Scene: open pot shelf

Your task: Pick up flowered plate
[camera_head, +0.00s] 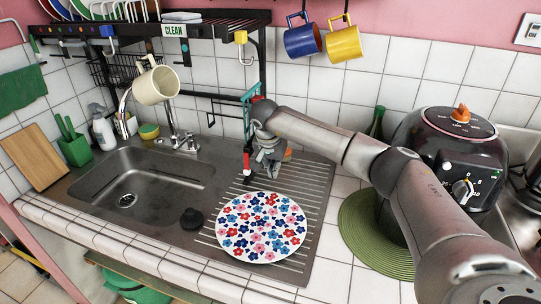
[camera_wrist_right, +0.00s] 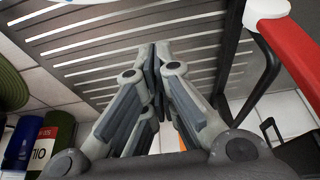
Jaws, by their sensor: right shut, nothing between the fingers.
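The flowered plate (camera_head: 261,227), white with red, blue and pink flowers, lies flat on the ribbed drainboard (camera_head: 312,185) right of the sink. My right gripper (camera_head: 268,165) is over the back part of the drainboard, behind the plate and apart from it. In the right wrist view its fingers (camera_wrist_right: 154,60) are shut together with nothing between them, with the drainboard's slots beyond. The plate does not show in the wrist view. My left gripper is not in view.
A black plug (camera_head: 191,218) lies left of the plate beside the sink (camera_head: 140,185). A green round mat (camera_head: 375,235) and a dark cooker (camera_head: 455,150) stand to the right. Cups, including a blue one (camera_head: 302,40), hang above. A red-handled item (camera_wrist_right: 300,45) is close beside the gripper.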

